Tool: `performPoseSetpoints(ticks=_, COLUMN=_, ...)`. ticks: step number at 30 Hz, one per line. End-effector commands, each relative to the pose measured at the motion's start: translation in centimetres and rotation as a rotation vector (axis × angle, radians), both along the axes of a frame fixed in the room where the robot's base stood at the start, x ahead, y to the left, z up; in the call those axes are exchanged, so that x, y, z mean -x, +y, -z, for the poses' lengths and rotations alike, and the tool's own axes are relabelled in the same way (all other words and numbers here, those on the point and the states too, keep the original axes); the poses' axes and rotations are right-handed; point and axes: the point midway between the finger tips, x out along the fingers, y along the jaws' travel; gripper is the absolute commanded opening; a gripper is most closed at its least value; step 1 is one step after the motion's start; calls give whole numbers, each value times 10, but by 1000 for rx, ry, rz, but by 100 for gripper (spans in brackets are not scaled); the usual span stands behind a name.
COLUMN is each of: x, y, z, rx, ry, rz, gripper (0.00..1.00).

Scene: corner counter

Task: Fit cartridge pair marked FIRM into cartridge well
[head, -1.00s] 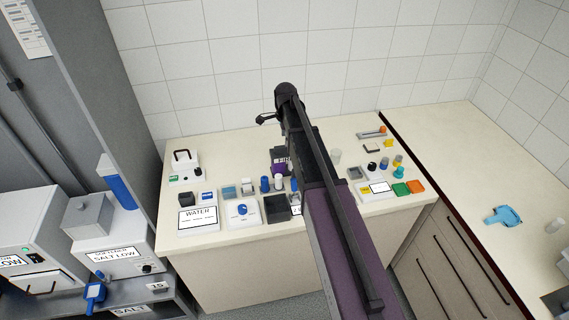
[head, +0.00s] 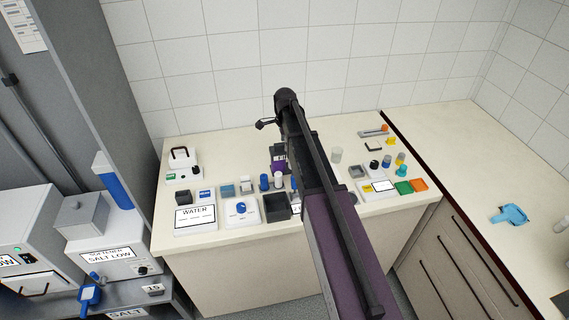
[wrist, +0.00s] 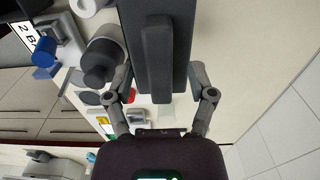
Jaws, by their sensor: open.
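In the wrist view a dark grey block with a raised bar on top (wrist: 158,55) lies between the fingers of my open gripper (wrist: 160,100). I cannot tell whether the fingers touch it. In the head view my arm hides the fingertips. A dark open-topped box (head: 277,207) sits near the front edge; I cannot tell whether it is the cartridge well. No FIRM mark is readable.
Left are a WATER panel (head: 195,217) and a white base with a blue knob (head: 241,210). Small blue and white cylinders stand near the dark box. Right are green (head: 404,188) and orange (head: 419,185) blocks. The counter's back strip is mostly clear.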

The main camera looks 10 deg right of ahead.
Motion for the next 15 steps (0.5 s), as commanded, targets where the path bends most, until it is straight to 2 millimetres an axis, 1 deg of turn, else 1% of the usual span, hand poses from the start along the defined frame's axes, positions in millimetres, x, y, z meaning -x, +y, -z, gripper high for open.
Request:
performPoseSetpoints(ticks=1, x=0, y=0, z=6, rx=0, ry=0, rz=0, gripper=71)
performPoseSetpoints(ticks=4, x=0, y=0, z=10, rx=0, ry=0, rz=0, gripper=71)
performPoseSetpoints(ticks=15, x=0, y=0, z=10, rx=0, ry=0, rz=0, gripper=71)
